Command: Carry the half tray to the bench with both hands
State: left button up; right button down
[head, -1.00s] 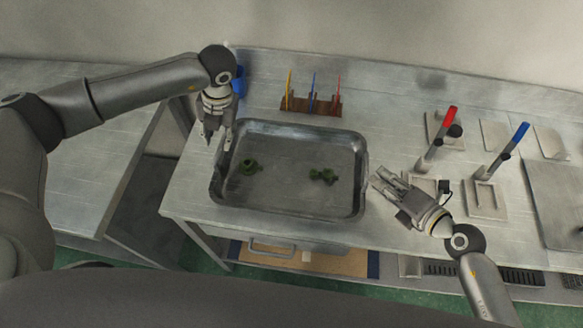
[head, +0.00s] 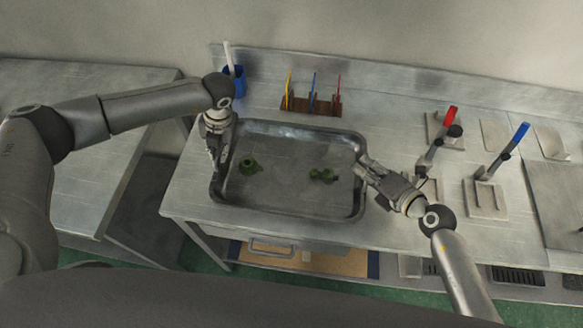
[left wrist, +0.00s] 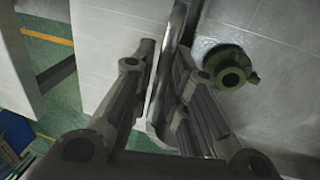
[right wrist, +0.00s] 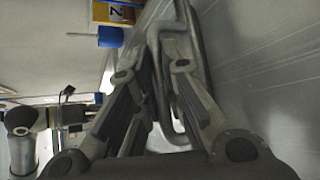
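The half tray (head: 290,210) is a shallow grey metal tray lying flat on a metal bench top. Two small dark green parts (head: 249,166) (head: 323,175) lie in it, apart from each other. My left gripper (head: 217,160) is at the tray's left wall; in the left wrist view its open fingers (left wrist: 165,62) stand on either side of the tray wall (left wrist: 168,75). My right gripper (head: 361,166) is at the right wall; in the right wrist view its fingers (right wrist: 153,72) are open around the rim (right wrist: 192,40). Finger contact with either wall is unclear.
Behind the tray stand a brown rack (head: 310,105) with coloured tools and a blue cup (head: 234,80). To the right are stands with red (head: 451,116) and blue (head: 521,132) handled tools. Another metal table (head: 90,90) stands at the left, across a gap.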

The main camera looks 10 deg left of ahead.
pick_arm(q)
grip_shut()
jog(key=shift+r, duration=0.2)
pick_arm(e)
jog(key=shift+r, duration=0.2)
